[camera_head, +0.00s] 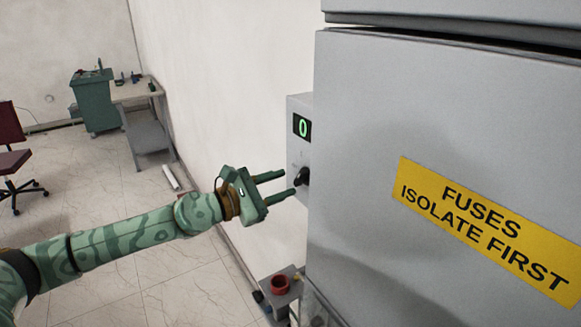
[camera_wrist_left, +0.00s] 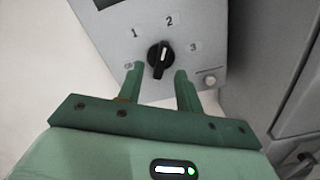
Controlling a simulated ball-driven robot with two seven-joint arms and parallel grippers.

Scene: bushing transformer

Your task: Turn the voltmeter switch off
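The voltmeter switch is a black rotary knob (camera_wrist_left: 160,58) with a white pointer mark on a grey panel box (camera_head: 297,112). Labels 1, 2 and 3 sit around it, and a fainter label is at its lower left. In the head view the knob (camera_head: 302,177) is on the box's side below a green display reading 0 (camera_head: 302,127). My left gripper (camera_head: 284,184) is open and empty, its two fingers pointing at the knob. In the left wrist view the fingertips (camera_wrist_left: 158,72) lie either side of the knob's lower part; contact cannot be told. My right gripper is not in view.
A large grey cabinet (camera_head: 370,130) with a yellow warning label (camera_head: 485,228) fills the right. A white wall (camera_head: 220,90) is behind the box. A small box with a red ring (camera_head: 279,285) is below. A desk and chair stand far left.

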